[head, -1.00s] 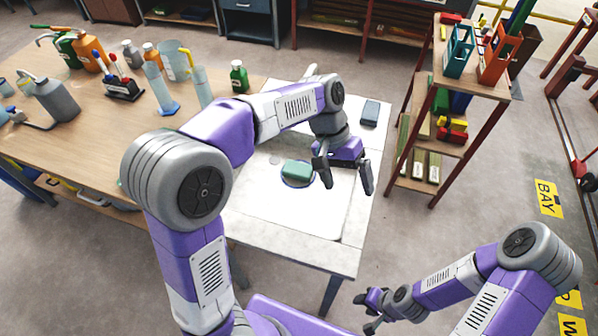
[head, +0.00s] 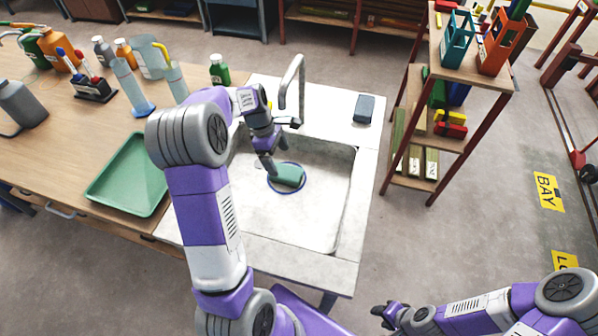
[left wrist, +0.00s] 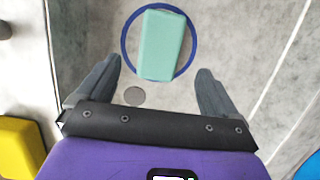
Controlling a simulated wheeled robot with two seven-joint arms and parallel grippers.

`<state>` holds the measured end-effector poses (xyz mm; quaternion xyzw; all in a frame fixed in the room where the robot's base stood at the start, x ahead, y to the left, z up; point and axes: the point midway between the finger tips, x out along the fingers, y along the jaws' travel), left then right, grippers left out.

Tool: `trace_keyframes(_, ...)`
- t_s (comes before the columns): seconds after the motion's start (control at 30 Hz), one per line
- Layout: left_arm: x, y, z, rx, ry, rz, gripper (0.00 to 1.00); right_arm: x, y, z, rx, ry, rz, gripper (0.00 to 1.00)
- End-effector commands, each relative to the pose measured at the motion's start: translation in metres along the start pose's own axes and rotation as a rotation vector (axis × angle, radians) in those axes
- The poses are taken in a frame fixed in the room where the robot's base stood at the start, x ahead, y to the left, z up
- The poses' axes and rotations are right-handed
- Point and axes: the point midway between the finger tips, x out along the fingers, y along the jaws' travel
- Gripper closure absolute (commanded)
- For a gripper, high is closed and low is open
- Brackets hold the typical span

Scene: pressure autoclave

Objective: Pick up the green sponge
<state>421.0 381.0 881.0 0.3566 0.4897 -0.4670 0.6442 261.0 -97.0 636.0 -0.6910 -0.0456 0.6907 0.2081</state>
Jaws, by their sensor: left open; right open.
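The green sponge (head: 289,175) lies in the white sink basin (head: 318,215), inside a thin blue ring marking. In the left wrist view the sponge (left wrist: 161,45) is upright in the picture, beyond and between the fingertips, with the blue ring around it. My left gripper (head: 270,168) is open and empty, just left of the sponge in the head view and pointing down into the basin. The left wrist view shows its two fingers (left wrist: 158,68) spread apart, not touching the sponge. My right gripper (head: 388,314) is open, low in the head view and away from the sink.
A faucet (head: 297,88) stands at the sink's back edge. A dark blue-grey block (head: 364,108) lies on the back right rim. A green tray (head: 130,172) and several bottles are on the wooden bench to the left. A shelf rack (head: 470,75) stands to the right.

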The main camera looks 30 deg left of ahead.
Motion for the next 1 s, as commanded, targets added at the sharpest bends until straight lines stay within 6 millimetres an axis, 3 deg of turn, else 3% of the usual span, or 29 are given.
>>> trace_keyframes(0.5,0.066,0.0,0.002,0.006,-0.001,-0.005,0.06,0.024,0.009,-0.001,0.0,0.0,0.0,0.57)
trace_keyframes(0.77,0.072,0.0,0.003,0.006,-0.001,-0.003,0.06,0.024,0.009,-0.001,0.0,0.0,0.0,0.57)
trace_keyframes(0.87,0.071,0.0,0.003,0.007,-0.001,-0.004,0.17,0.024,0.009,-0.001,0.0,0.0,0.0,0.57)
trace_keyframes(1.0,0.071,0.0,0.003,0.007,-0.001,-0.004,0.38,0.024,0.009,-0.001,0.0,0.0,0.0,0.57)
